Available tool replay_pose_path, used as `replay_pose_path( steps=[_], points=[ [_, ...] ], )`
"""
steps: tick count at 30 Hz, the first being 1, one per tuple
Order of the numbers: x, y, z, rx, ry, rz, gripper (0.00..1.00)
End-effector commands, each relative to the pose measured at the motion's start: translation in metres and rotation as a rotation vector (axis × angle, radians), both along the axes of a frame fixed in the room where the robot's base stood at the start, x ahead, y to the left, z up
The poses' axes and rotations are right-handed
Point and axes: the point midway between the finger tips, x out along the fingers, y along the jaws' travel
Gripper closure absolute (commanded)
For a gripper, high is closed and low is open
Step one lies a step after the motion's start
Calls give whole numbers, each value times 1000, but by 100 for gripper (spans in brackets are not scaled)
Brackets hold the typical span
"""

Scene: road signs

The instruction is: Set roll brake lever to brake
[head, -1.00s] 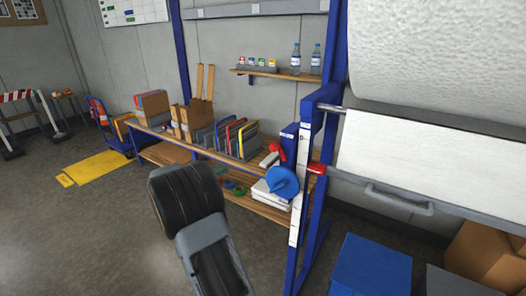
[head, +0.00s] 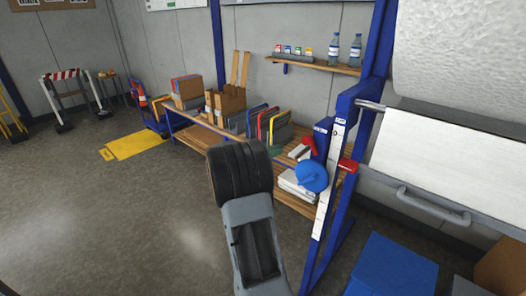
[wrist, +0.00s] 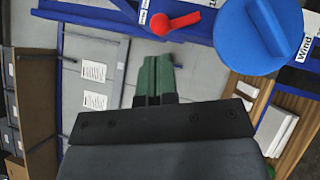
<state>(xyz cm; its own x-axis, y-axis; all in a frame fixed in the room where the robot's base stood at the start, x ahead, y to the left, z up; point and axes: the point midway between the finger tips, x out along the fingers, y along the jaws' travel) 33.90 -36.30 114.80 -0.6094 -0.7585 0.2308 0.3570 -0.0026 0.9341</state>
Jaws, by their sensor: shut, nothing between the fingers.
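The red lever (head: 309,146) sits on the blue post of the roll stand, just above a round blue knob (head: 311,176). In the wrist view the red lever (wrist: 176,22) has a round pivot at its left, and its handle points right and slightly up. The blue knob (wrist: 258,35), beside a "Wind" label, is to its right. My gripper (wrist: 157,62) has green fingers, shut and empty, below the lever in that picture and apart from it. In the head view my arm hides the fingers. The lever's position labels are too small or cut off to read.
A white roll (head: 455,50) hangs on the stand, with a red grip (head: 348,165) on its upright and a grey handle (head: 432,208) below. A blue box (head: 395,265) stands at lower right. A workbench (head: 190,132) stands behind my arm.

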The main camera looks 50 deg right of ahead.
Motion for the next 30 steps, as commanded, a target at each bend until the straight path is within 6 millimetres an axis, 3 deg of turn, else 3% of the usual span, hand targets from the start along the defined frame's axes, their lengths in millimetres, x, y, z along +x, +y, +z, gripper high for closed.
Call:
replay_pose_path(
  steps=[6,12,30],
  points=[
    [-23,-28,11,1,0,-2,100],
    [-34,-43,14,1,1,0,100],
    [-39,-51,14,1,-2,1,100]
  ],
)
